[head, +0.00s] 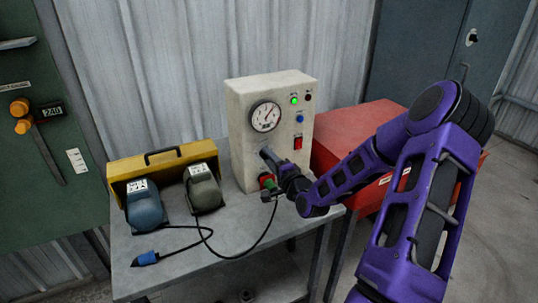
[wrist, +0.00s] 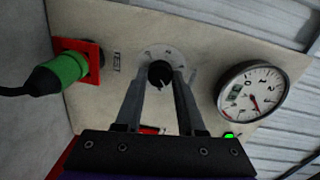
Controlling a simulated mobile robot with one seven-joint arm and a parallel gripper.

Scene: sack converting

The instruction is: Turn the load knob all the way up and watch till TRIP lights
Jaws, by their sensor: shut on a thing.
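The load knob (wrist: 159,73) is black and sits on a round scale plate on the cream test box (head: 236,135). My gripper (head: 266,155) reaches the box front from the right; in the wrist view its two fingers (wrist: 160,80) are shut on the knob from both sides. The knob is hidden in the head view. A round gauge (head: 266,116) with a needle is above; it also shows in the wrist view (wrist: 252,90). A green lamp (head: 294,100) is lit. The lamp beside it (head: 307,97) is dark; its label is too small to read.
A green plug (wrist: 62,72) sits in a red socket below the knob, close to my gripper. A blue button (head: 299,118) and red switch (head: 297,142) are on the box.

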